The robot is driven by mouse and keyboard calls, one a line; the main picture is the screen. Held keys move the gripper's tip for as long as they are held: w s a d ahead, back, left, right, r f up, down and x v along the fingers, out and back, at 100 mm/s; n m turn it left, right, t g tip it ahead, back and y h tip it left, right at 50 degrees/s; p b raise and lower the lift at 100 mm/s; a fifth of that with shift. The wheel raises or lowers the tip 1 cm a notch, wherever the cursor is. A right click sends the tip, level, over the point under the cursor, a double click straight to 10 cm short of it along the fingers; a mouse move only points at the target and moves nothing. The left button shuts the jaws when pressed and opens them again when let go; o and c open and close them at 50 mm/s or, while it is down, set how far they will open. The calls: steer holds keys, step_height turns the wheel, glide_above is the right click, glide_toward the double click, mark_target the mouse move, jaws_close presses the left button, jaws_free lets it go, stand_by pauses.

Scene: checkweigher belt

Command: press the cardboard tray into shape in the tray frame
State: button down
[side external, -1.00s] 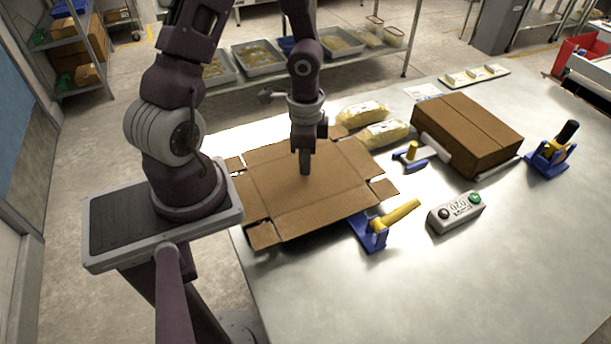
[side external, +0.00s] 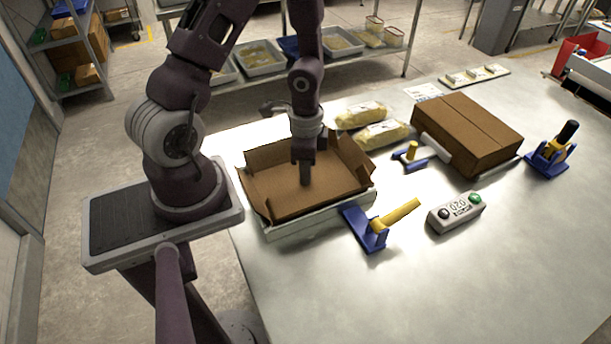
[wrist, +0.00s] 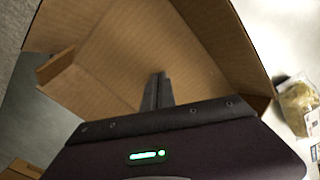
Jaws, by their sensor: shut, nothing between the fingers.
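The brown cardboard tray (side external: 275,190) sits down inside the pale tray frame (side external: 312,217), with its walls folded up around a flat base. The walls lean outward somewhat and rise above the frame. My gripper (side external: 305,182) is shut, pointing down inside the tray, with its fingertips at or very near the base. In the wrist view the gripper's fingers (wrist: 157,88) are together with nothing between them, and the tray's cardboard walls (wrist: 215,35) stand around them. I cannot tell whether the fingertips touch the base.
The front of the table is clear.

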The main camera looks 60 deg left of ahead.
steer(key=shift+f, duration=0.8)
step_height(320, 180, up, 11)
stand_by(0.5)
steer(key=s+d+r+n+t, duration=0.2)
steer(key=s+d+r+n, duration=0.1)
steer(key=r, duration=0.6)
steer(key=s+d+r+n+t, duration=0.3)
steer(key=s+d+r, duration=0.3)
steer(key=r, duration=0.4)
steer(key=shift+s+d+t, duration=0.2)
steer(key=shift+d+t, duration=0.1)
steer(key=shift+d, duration=0.05)
